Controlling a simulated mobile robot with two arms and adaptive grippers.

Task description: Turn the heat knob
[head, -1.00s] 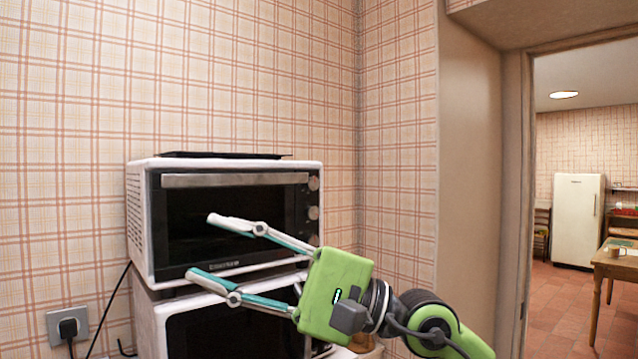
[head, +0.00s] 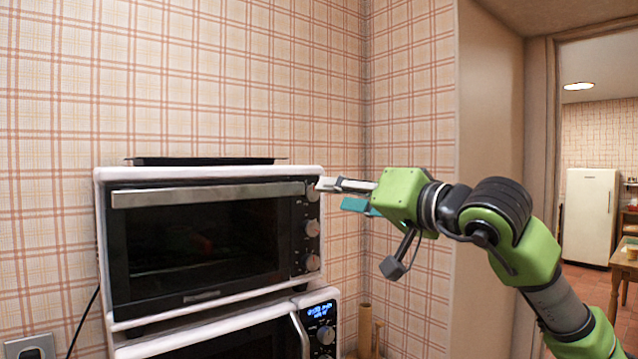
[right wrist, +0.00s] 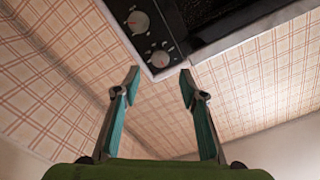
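The white toaster oven (head: 110,300) has a dark panel with three silver knobs: top (head: 313,192), middle (head: 312,228) and bottom (head: 312,262). The labels are too small to tell which is the heat knob. My right gripper (head: 330,195) is beside the top knob, level with it, at the panel's right edge. One fingertip partly overlaps that knob in the head view; contact cannot be told. In the right wrist view my gripper (right wrist: 159,78) is open and empty, with the oven corner and a knob (right wrist: 160,59) just beyond its fingertips. My left gripper is not in view.
A microwave (head: 210,347) stands under the oven, and a black tray (head: 205,160) lies on top. A wooden object (head: 366,330) stands right of the microwave. A wall socket (head: 30,347) is at lower left. A doorway opens at the right.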

